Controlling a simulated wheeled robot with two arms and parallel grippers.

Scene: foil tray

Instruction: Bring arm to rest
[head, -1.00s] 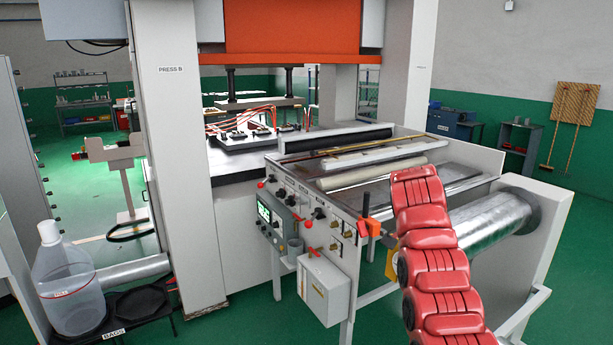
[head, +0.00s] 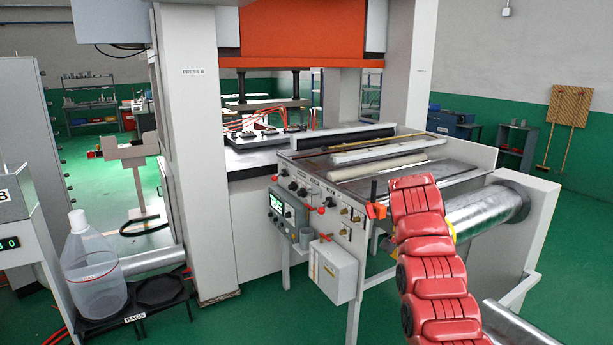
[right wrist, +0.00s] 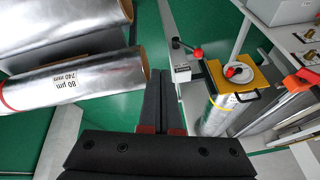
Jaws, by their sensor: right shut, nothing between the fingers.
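My right arm (head: 435,265), with red segmented covers, rises from the bottom right in the head view, in front of the foil machine (head: 350,185). Its gripper is not visible there. In the right wrist view my right gripper (right wrist: 162,62) shows two dark fingers together, with nothing between them. My left arm and left gripper are not in view.
In the head view, the silver roller (head: 490,215) lies beside my right arm. The control panel (head: 300,212) and a white box (head: 333,272) face forward. A plastic jug (head: 92,270) stands at left. In the right wrist view, a yellow-topped silver cylinder (right wrist: 218,112) stands right of the fingers.

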